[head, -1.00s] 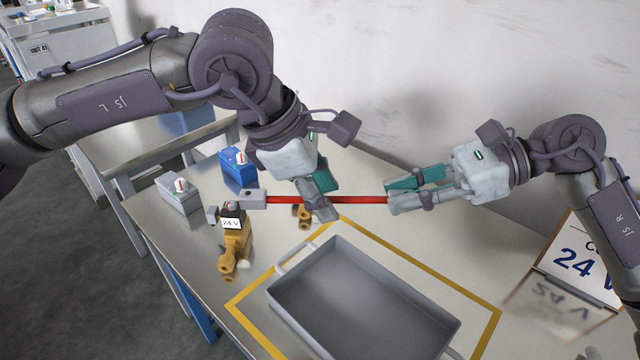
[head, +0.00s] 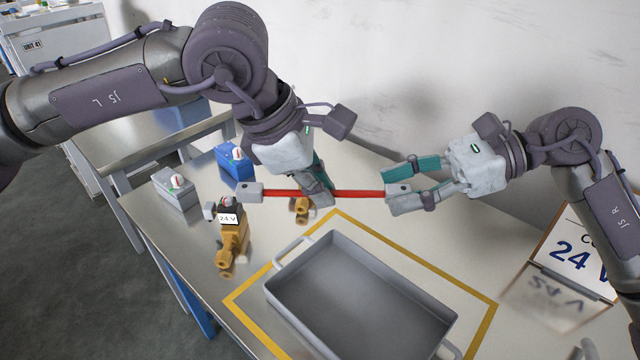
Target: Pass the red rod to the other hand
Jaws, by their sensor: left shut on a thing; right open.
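The red rod (head: 358,193) is held level above the table, with a grey block at each end; the left block (head: 249,192) hangs free. My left gripper (head: 320,192) is shut on the rod near its middle. My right gripper (head: 393,188) is open, its fingers apart on either side of the rod's right grey end block (head: 399,189). I cannot tell whether either right finger touches that block.
A grey tray (head: 449,325) stands inside a yellow outline on the table below. A yellow tool with a 24 V label (head: 232,243), a blue pack (head: 236,166) and a grey pack (head: 177,190) stand left. A 24 V sign (head: 573,253) stands right.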

